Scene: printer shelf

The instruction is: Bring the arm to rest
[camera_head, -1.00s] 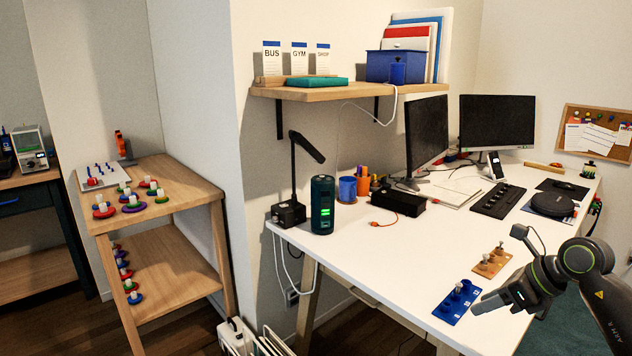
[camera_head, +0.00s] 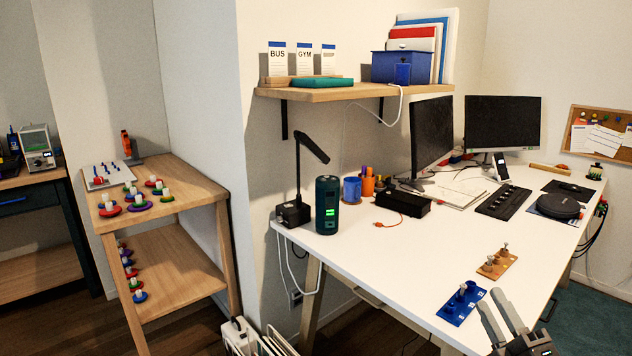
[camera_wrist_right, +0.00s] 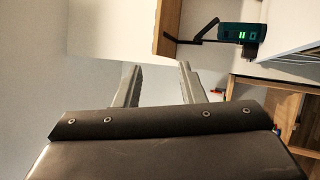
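My right gripper (camera_head: 503,318) is at the lower right of the head view, over the near edge of the white desk (camera_head: 370,262). Its two fingers stand apart with nothing between them. It is just right of a blue board with pegs (camera_head: 461,303), with no visible contact. In the right wrist view the two fingers (camera_wrist_right: 157,84) also stand apart and empty. A tan board with pegs (camera_head: 494,263) lies farther back on the desk. My left gripper is not in view.
A dark green cylinder (camera_head: 327,205) with green lights stands at the desk's left corner beside a black lamp (camera_head: 297,180). Monitors (camera_head: 502,123) and a keyboard (camera_head: 503,202) are at the back. A wooden shelf unit (camera_head: 165,210) stands left. The desk's front middle is clear.

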